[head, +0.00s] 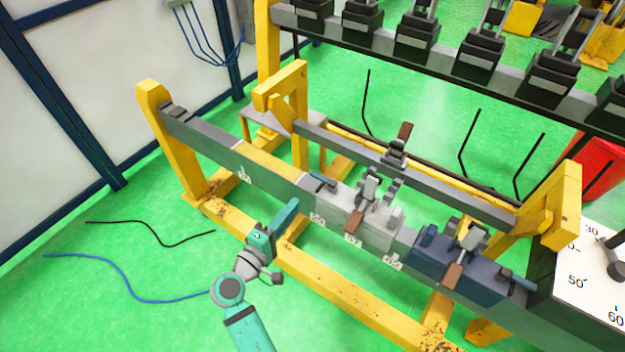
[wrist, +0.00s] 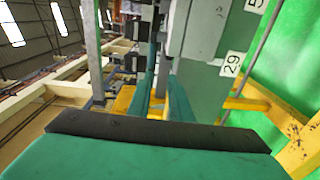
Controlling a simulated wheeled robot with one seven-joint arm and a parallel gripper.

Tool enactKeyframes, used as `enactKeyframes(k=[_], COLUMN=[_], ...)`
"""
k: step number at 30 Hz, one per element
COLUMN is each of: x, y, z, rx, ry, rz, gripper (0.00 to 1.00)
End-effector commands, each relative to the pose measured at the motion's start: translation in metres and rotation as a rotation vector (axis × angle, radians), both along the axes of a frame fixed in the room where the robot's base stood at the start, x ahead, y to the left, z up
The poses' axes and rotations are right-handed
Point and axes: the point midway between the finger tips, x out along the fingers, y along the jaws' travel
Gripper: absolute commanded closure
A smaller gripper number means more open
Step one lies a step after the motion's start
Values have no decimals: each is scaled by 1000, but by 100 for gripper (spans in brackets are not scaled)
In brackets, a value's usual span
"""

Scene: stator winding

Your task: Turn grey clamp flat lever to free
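The grey clamp (head: 385,228) sits on the front rail in the head view, with a brown-tipped lever (head: 354,221) at its front and a dark rod-like handle (head: 322,180) at its left end. I cannot tell for sure which is the flat lever. My teal gripper (head: 291,209) is left of the grey clamp, apart from it in the picture, its fingers pointing up and right.
A blue clamp (head: 460,267) with a brown-tipped lever sits to the right on the same rail. A yellow frame (head: 335,292) carries the rails. A white dial panel (head: 590,275) stands at far right. The green floor (head: 120,225) at left is open except for cables.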

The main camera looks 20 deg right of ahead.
Motion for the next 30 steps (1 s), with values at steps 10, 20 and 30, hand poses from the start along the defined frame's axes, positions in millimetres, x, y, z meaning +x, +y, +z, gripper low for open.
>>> enactKeyframes(k=[10, 20, 30], x=[16, 52, 71], y=[-16, -61, -85], z=[19, 18, 18], rx=[-33, -31, -31], ry=[-12, -13, -11], rz=[-52, -50, -47], gripper=[81, 81, 81])
